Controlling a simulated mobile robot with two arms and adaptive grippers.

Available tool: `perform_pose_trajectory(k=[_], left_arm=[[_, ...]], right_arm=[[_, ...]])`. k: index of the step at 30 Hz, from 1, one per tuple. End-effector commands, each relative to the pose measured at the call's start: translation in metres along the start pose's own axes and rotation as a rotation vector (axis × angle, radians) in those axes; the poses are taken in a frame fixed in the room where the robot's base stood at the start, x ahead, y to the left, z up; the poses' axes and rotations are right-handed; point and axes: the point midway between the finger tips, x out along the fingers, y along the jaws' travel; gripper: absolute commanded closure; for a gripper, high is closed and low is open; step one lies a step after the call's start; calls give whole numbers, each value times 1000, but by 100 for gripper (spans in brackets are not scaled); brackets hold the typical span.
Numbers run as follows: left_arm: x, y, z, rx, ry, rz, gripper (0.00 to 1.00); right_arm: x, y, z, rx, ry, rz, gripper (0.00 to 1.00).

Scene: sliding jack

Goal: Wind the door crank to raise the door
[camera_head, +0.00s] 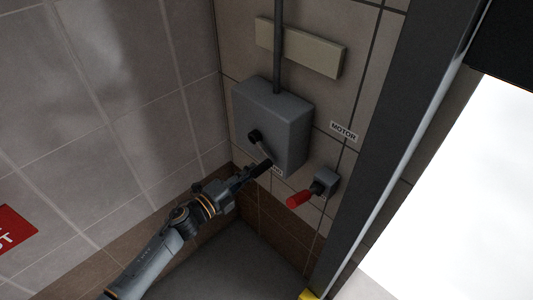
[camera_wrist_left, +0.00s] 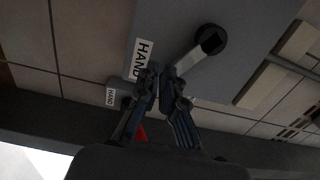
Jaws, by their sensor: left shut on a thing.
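The door crank (camera_head: 263,151) is on the front of a grey wall box (camera_head: 272,116). Its dark hub shows in the wrist view (camera_wrist_left: 211,40), with a pale arm running down-left to my fingers. My left gripper (camera_head: 262,170) is shut on the crank's handle end, just below and right of the hub in the head view. The fingers (camera_wrist_left: 162,84) mostly hide the handle in the wrist view. A black panel (camera_head: 505,45), possibly the door, spans the top right above a bright opening (camera_head: 470,180). My right gripper is not in view.
A small grey switch box (camera_head: 326,180) with a red lever (camera_head: 298,198) sits below right of the crank, close to my gripper. A MOTOR label (camera_head: 344,131) is above it. The dark door frame (camera_head: 400,130) stands right; a tiled wall (camera_head: 110,110) is left.

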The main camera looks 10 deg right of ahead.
Motion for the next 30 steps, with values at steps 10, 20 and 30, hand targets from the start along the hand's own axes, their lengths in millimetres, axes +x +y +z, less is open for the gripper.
perform_pose_trajectory(k=[10,20,30], left_arm=[[1,-23,-30,-3,25,2,100],[1,-14,-22,-1,17,1,100],[-15,-13,-18,-1,12,4,100]], right_arm=[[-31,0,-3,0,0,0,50],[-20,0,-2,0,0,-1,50],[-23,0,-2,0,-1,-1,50]])
